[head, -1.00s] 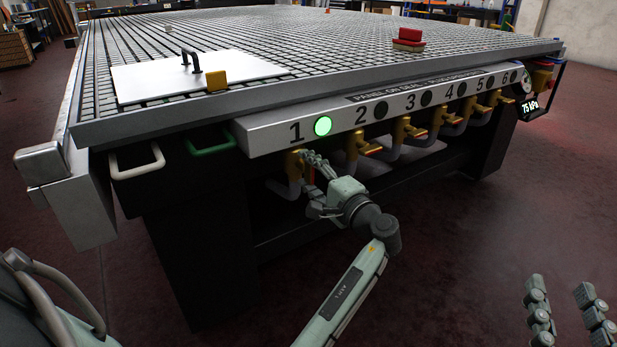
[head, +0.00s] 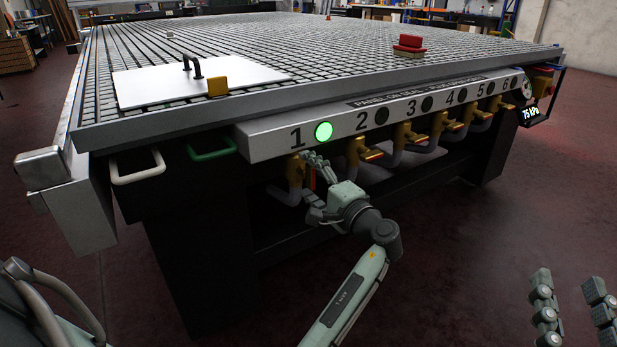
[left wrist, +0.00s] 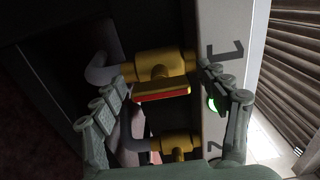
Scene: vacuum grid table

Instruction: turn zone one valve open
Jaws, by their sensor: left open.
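The zone one valve (head: 294,170) is a yellow body on a grey pipe under the panel's number 1. In the left wrist view the valve body (left wrist: 157,66) has a red-edged yellow handle (left wrist: 160,93) lying in line with its pipe. The lamp (head: 324,131) beside number 1 glows green. My left gripper (head: 318,168) is open just in front of this valve. In the left wrist view its fingers (left wrist: 165,98) stand on either side of the handle, with gaps visible. My right gripper (head: 572,300) shows two spread fingers at the lower right, apart from everything.
The valve under number 2 (head: 358,150) is close on the right, with several more along the panel (head: 345,118). Their lamps are dark. A gauge display (head: 530,115) reads 75 kPa. White (head: 138,168) and green (head: 212,150) handles are on the left. Floor in front is clear.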

